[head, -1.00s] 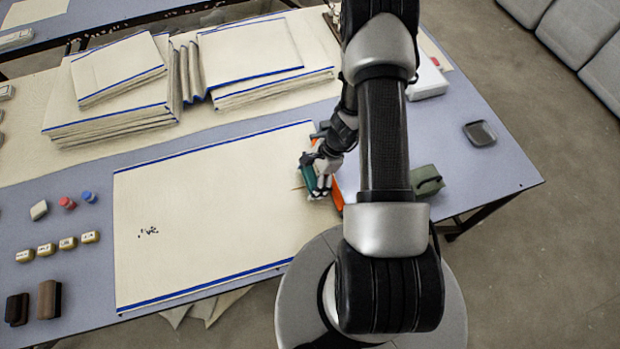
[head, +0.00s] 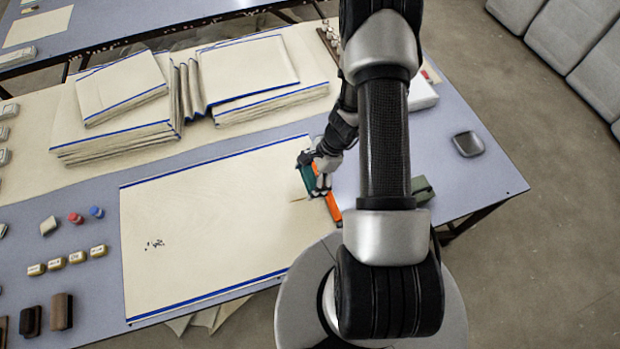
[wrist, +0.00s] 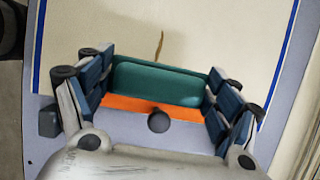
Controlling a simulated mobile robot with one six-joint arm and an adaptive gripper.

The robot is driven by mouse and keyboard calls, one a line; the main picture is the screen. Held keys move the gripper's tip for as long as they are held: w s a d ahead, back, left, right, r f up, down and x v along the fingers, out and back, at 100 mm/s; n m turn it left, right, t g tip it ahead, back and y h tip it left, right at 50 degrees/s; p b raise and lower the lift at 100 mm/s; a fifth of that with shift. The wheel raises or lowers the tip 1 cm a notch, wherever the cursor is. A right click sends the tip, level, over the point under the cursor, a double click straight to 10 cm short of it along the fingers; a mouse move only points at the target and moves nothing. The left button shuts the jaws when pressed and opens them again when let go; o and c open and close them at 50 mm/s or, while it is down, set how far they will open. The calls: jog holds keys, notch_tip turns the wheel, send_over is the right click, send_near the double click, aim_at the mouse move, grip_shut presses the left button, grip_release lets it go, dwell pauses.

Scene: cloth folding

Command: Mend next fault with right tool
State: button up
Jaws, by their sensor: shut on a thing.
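A cream cloth (head: 215,220) with blue edge bands lies flat on the grey-blue table. It bears dark specks (head: 155,244) at its left and a thin brown line (head: 298,199) near its right edge. The line also shows in the wrist view (wrist: 159,45), just beyond the tool. My gripper (head: 318,180) is at the cloth's right edge, shut on a teal block-like tool (wrist: 158,83). An orange strip (wrist: 150,106) shows alongside the teal block; I cannot tell whether it is part of the tool. The tool's underside is hidden.
Folded cloth stacks (head: 250,65) stand at the back. At the left are a pale block (head: 48,226), red and blue pieces (head: 76,218), several small labelled blocks (head: 78,257) and dark brown blocks (head: 61,311). A dark tray (head: 468,144) and a green object (head: 422,190) are at the right.

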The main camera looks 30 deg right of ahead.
jog(key=shift+f, duration=0.2)
dwell(0.4)
jog(key=b, duration=0.6)
send_over(305, 198)
jog(key=d, duration=0.2)
jog(key=f, duration=0.6)
jog(key=shift+s+a, duration=0.1)
jog(key=shift+a, duration=0.1)
jog(key=shift+f+b, duration=1.05)
jog(key=shift+b, duration=0.1)
